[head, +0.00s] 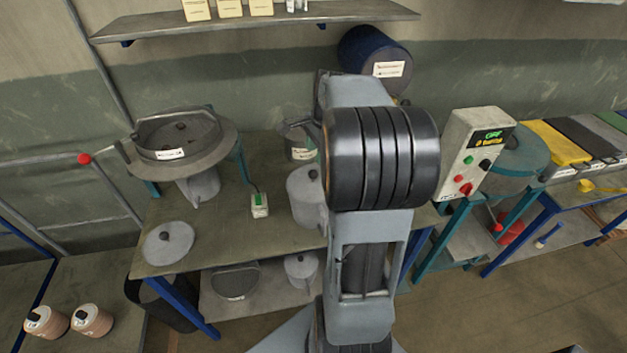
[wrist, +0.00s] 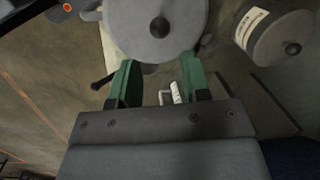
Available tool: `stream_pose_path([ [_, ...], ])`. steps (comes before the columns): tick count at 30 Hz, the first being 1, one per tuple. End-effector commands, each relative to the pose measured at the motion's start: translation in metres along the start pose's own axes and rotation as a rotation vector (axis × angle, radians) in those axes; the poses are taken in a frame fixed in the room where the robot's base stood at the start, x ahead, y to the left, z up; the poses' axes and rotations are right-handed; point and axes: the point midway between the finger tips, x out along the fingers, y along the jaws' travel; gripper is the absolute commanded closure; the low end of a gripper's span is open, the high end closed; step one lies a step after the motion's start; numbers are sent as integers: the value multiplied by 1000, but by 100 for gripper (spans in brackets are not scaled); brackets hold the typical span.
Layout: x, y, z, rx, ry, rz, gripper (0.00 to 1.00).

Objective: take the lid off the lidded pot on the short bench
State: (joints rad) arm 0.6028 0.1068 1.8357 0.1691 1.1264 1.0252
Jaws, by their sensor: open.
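The short bench (head: 220,237) stands left of my arm in the head view. A grey lidded pot (head: 304,200) stands near its right end, partly hidden by my arm; its lid seems to be on. In the wrist view a round grey lid (wrist: 185,30) with a dark knob (wrist: 160,27) fills the top middle, probably this pot's. My gripper (wrist: 160,80) is open, its two green fingers apart near the lid's lower edge. The knob lies beyond the fingertips and nothing is held. The gripper is hidden behind my arm in the head view.
A loose grey round lid (head: 168,243) lies at the bench's front left. A wide pan-like vessel (head: 215,163) stands behind it. A small green-topped box (head: 259,204) is mid-bench. A labelled canister (wrist: 283,42) is close on the right in the wrist view. A control box (head: 474,155) stands right.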

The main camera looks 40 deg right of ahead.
Motion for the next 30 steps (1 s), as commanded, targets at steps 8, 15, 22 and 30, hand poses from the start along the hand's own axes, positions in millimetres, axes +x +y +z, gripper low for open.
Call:
stream_pose_path([
  [8,38,1,0,-2,0,1,57],
  [15,50,1,0,-2,1,1,57],
  [22,82,1,-2,-3,0,2,57],
  [30,96,1,-2,-3,2,-2,57],
])
